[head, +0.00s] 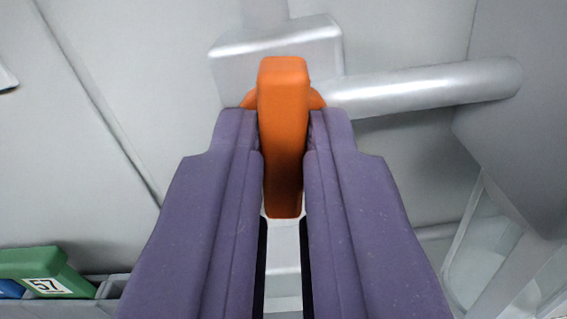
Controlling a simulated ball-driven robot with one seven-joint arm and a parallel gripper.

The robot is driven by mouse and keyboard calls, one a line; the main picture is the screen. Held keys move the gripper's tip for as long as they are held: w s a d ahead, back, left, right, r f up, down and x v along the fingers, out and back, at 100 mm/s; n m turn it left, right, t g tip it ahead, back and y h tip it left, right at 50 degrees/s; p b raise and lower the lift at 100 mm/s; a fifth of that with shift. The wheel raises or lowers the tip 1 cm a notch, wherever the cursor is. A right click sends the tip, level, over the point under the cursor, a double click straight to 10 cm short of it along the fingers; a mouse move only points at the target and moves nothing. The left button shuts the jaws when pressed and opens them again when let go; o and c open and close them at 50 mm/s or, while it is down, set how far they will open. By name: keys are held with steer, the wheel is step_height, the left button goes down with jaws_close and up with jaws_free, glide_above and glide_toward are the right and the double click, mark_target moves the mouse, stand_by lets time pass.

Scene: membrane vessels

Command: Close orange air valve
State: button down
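The orange air valve handle (283,130) is in the upper middle of the head view, its long bar running up and down the picture. Small orange parts show on both sides behind the bar. My gripper (284,135) has its two purple fingers on either side of the bar, close against it, with the bar held between them. The handle's lower end shows between the fingers. The valve stem behind the handle is hidden.
A grey block (280,50) sits behind the handle, and a silver pipe (430,85) runs right from it to a grey wall. A green piece marked 57 (45,272) is at the lower left. A pale clear container (490,255) is at the lower right.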

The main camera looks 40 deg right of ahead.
steer(key=shift+f+m+b, duration=0.15)
steer(key=shift+m+b, duration=0.15)
steer(key=shift+b, duration=0.25)
steer(key=m+b, duration=0.2)
steer(key=b, duration=0.1)
steer(key=shift+f, duration=0.15)
steer(key=m+b, duration=0.5)
steer(key=b, duration=0.1)
steer(key=m+b, duration=0.4)
steer(key=shift+m, duration=0.4)
steer(key=shift+r+m+b, duration=0.2)
steer(key=shift+m+b, duration=1.15)
steer(key=shift+m, duration=0.45)
steer(key=c, duration=1.1)
jaws_free()
steer(key=shift+c, duration=0.2)
